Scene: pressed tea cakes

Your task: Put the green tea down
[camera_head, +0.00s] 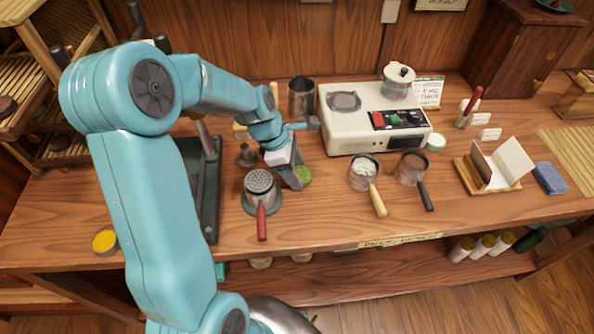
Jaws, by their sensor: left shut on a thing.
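My left arm comes in from the left, and my left gripper (292,178) points down over the middle of the wooden counter. My right gripper is not in view.
A perforated metal pot with a red handle (260,185) stands just left of the gripper. A white machine (350,120) stands behind to the right. Two handled pans (362,170) (411,169) sit further right. The front counter edge (330,238) is mostly clear.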

